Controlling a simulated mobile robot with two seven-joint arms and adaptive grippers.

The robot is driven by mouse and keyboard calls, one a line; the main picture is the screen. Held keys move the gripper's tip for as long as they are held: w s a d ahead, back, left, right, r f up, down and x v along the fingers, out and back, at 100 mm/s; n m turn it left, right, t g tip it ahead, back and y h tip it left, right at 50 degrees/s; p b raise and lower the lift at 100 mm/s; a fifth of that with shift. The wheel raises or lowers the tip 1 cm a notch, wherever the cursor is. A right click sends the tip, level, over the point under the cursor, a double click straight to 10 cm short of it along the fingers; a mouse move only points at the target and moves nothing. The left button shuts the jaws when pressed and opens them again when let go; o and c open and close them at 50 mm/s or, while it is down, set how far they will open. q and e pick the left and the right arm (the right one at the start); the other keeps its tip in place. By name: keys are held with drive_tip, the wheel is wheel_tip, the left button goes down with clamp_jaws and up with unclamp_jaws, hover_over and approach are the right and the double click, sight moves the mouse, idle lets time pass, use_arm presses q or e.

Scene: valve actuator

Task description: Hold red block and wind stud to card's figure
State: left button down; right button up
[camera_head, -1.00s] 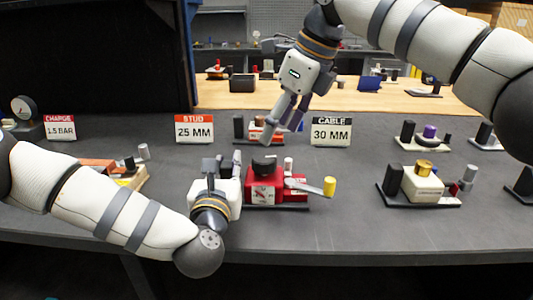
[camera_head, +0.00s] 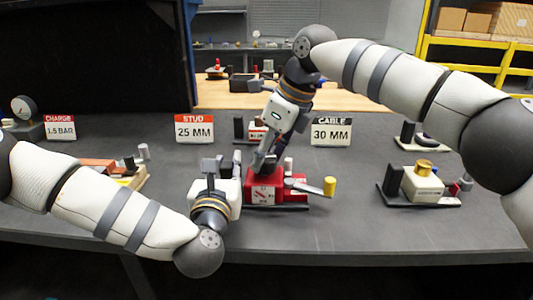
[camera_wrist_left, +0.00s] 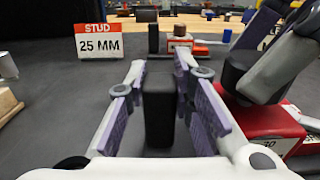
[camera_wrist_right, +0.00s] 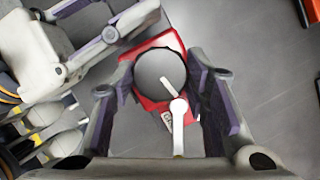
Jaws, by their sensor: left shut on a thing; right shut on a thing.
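The red block (camera_head: 259,180) stands on a dark base at the table's middle, with a white scale plate (camera_head: 263,195) on its front and a yellow-ended lever (camera_head: 329,186) to its right. My left gripper (camera_head: 209,168) is shut on the black upright post (camera_wrist_left: 158,108) left of the red block. My right gripper (camera_head: 265,163) points down and is shut on the round dark knob (camera_wrist_right: 158,74) on top of the block. A white pointer (camera_wrist_right: 179,122) shows by the knob in the right wrist view. The STUD card (camera_head: 194,129) reads 25 MM. The scale's reading is too small to tell.
The CABLE card (camera_head: 331,132) reads 30 MM and the CHARGE card (camera_head: 60,127) 1.5 BAR. A cream block unit (camera_head: 422,184) stands to the right, an orange-topped unit (camera_head: 97,165) to the left. The table front is clear.

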drive_tip(key=m+t+h, duration=0.1)
drive_tip(key=m, duration=0.4)
drive_tip(key=shift+s+a, duration=0.1)
drive_tip(key=m+h, duration=0.1)
drive_tip(key=m, duration=0.1)
drive_tip(key=m+t, duration=0.1)
drive_tip(key=m, duration=0.1)
drive_tip(key=shift+a+h, duration=0.15)
drive_tip(key=shift+h, duration=0.25)
drive_tip(key=m+h, duration=0.1)
drive_tip(key=m, duration=0.2)
drive_tip(key=m+h, duration=0.1)
drive_tip(key=m, duration=0.1)
drive_tip(key=shift+a+r+m, duration=0.1)
drive_tip(key=shift+m, duration=0.3)
drive_tip(key=shift+r+m+h, duration=0.1)
drive_tip(key=shift+m+h, duration=0.6)
drive_tip(key=shift+m, duration=1.2)
drive_tip(key=o, duration=1.1)
drive_tip(key=shift+o, duration=0.2)
